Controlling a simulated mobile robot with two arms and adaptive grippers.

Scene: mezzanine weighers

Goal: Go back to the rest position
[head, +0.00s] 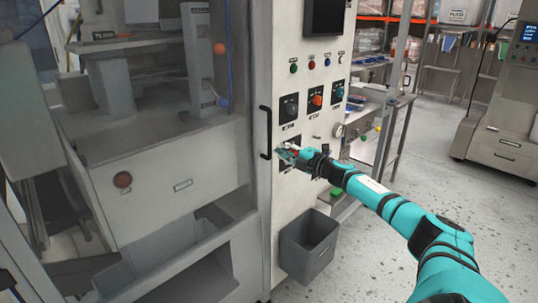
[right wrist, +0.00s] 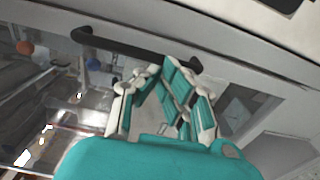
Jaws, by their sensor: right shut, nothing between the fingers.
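My right gripper (head: 284,151) is at the end of the teal right arm, in front of the machine's control panel (head: 313,105). It is shut with nothing between its fingers. In the head view it lies just right of the lower end of the black door handle (head: 265,133). In the right wrist view the shut fingers (right wrist: 166,78) point toward the same handle (right wrist: 135,46), which lies beyond the tips. I cannot tell whether they touch it. My left gripper is not in view.
A glazed machine cabinet (head: 160,175) fills the left. A grey bin (head: 308,245) hangs below the panel. Knobs and buttons sit above my gripper. A metal bench (head: 400,102) stands behind, and another machine (head: 505,120) at the right. Speckled floor between them is free.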

